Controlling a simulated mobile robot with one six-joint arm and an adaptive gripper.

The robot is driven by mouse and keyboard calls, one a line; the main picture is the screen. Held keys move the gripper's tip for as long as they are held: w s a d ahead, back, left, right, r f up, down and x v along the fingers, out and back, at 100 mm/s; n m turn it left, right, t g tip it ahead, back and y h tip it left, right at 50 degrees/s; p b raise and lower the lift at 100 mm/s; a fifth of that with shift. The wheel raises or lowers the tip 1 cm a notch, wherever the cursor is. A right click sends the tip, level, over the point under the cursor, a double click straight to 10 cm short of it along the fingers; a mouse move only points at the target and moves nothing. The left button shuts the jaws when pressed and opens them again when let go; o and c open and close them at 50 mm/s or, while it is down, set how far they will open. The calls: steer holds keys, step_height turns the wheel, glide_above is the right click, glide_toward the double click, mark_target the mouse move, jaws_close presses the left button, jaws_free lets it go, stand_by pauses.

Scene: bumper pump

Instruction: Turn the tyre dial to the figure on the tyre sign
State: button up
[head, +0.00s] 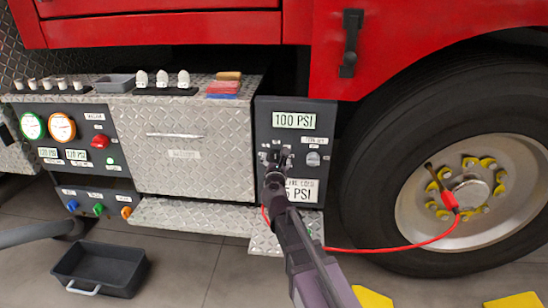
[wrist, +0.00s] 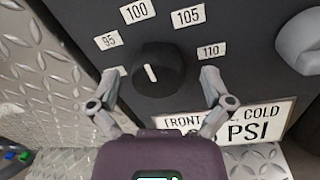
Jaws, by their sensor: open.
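The tyre dial, a black round knob (wrist: 170,62) with a white pointer line, sits between my open gripper's (wrist: 158,76) fingertips in the wrist view. Gaps show on both sides, so the fingers are not gripping it. The pointer line slants to the upper left, roughly between the 95 label (wrist: 107,41) and the 100 label (wrist: 137,11). Labels 105 (wrist: 187,17) and 110 (wrist: 211,50) lie to the right. The tyre sign (wrist: 270,122) reads FRONT, COLD and PSI; my gripper hides its figure. In the head view the sign (head: 310,190) shows a 5 before PSI.
The dark panel's display (head: 294,120) reads 100 PSI. A grey knob (head: 313,158) sits right of the dial. A red hose (head: 385,249) runs to the truck wheel (head: 415,205). A diamond-plate box (head: 165,150) stands left, with a black tray (head: 100,268) on the floor.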

steer(key=shift+w, duration=0.2)
steer(key=shift+a, duration=0.1)
steer(key=c, duration=1.2)
steer(key=shift+o, duration=0.2)
steer(key=shift+m, duration=0.4)
steer(key=m, duration=0.3)
steer(key=shift+b, duration=0.3)
steer(key=m, duration=0.5)
steer(key=shift+f+t, duration=0.1)
steer(key=shift+t, duration=0.2)
